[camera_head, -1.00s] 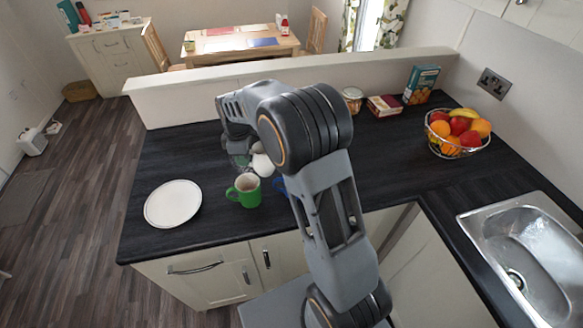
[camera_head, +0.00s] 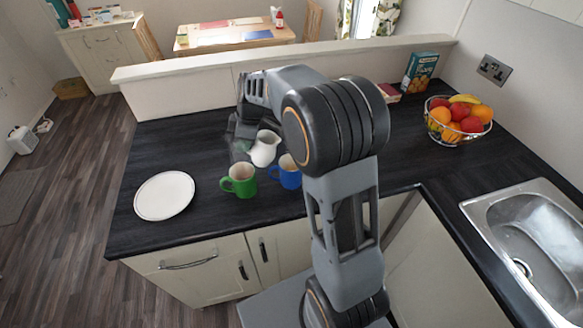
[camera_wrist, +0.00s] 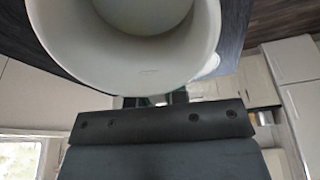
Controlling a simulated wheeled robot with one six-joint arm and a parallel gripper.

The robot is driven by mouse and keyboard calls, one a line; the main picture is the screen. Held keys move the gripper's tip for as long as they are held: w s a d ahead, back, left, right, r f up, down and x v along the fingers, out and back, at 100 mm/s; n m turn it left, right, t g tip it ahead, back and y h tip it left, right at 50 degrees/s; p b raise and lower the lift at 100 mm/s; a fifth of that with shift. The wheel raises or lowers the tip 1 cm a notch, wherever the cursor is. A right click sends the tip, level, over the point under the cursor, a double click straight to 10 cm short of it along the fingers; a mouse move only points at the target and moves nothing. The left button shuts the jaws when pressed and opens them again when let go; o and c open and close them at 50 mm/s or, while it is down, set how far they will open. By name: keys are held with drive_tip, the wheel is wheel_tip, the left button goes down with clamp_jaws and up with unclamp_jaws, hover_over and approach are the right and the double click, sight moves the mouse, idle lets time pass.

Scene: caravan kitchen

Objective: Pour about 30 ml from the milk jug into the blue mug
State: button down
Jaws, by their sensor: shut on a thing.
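The white milk jug (camera_head: 264,150) is held by my gripper (camera_head: 248,138), which is shut on its left side. The jug is just behind the mugs; whether it touches the counter is unclear. In the wrist view the jug's pale round body (camera_wrist: 150,62) fills the upper middle, with its open mouth towards the camera. The blue mug (camera_head: 289,178) stands upright on the counter, in front and to the right of the jug, partly beside my arm. The green mug (camera_head: 239,181) stands upright to its left. I cannot make out milk in any of them.
A white plate (camera_head: 164,196) lies to the left on the dark counter (camera_head: 185,145). A fruit bowl (camera_head: 458,137) and a box (camera_head: 419,76) are at the back right, with the sink (camera_head: 530,235) at right. A low ledge (camera_head: 200,70) runs behind.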

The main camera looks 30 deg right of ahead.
sight(258, 136)
drive_tip(key=shift+s+d+f+y+b, duration=0.2)
drive_tip(key=shift+d+y+b, duration=0.1)
drive_tip(key=shift+d+b, duration=0.1)
drive_tip(key=shift+s+d+r+t+y+b, duration=0.25)
drive_tip(key=shift+d+r+t+y+b, duration=0.1)
drive_tip(key=shift+d+r+y+b, duration=0.15)
drive_tip(key=shift+s+d+r+t+y+b, duration=0.2)
drive_tip(key=shift+d+r+t+y+b, duration=0.15)
drive_tip(key=shift+d+y, duration=0.25)
drive_tip(key=shift+s+d+y, duration=0.1)
drive_tip(key=shift+d+y, duration=0.15)
drive_tip(key=shift+y, duration=0.15)
drive_tip(key=shift+s+d+r+t+y, duration=0.2)
drive_tip(key=shift+d+r+y, duration=0.1)
drive_tip(key=shift+r+y, duration=0.15)
drive_tip(key=shift+s+d+r+t+y, duration=0.1)
drive_tip(key=shift+d+r+t+y, duration=0.15)
drive_tip(key=shift+r+y, duration=0.15)
drive_tip(key=shift+s+d+t+y, duration=0.1)
drive_tip(key=shift+d+t+y, duration=0.15)
drive_tip(key=shift+y, duration=0.4)
drive_tip(key=shift+s+d+f+t+y, duration=0.1)
drive_tip(key=shift+s+d+t+y, duration=0.1)
drive_tip(key=shift+d+t+y, duration=0.45)
drive_tip(key=shift+y, duration=0.35)
drive_tip(key=shift+a, duration=0.1)
drive_tip(key=shift+w+a, duration=0.1)
drive_tip(key=shift+w, duration=0.05)
